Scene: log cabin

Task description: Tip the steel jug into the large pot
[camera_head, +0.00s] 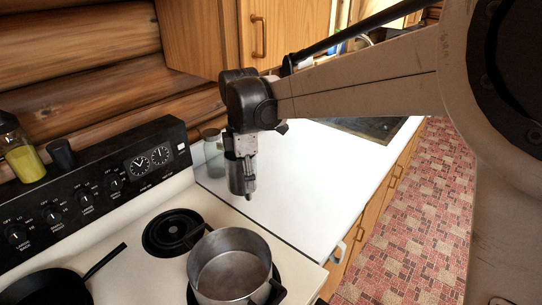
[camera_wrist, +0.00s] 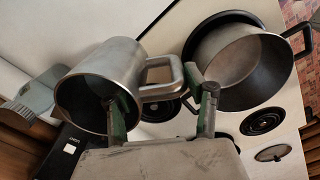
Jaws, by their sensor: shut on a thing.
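The large pot (camera_head: 201,262) is a wide grey metal pot on the front right burner. Its open top and inner wall show, with no contents seen. The pot also shows in the wrist view (camera_wrist: 238,68), apart from the jug.
A glass jar (camera_head: 213,158) stands on the counter just behind the jug. A dark frying pan (camera_head: 45,288) sits at the lower left of the stove. The back burner (camera_head: 172,232) is empty. The counter (camera_head: 310,185) right of the jug is clear.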

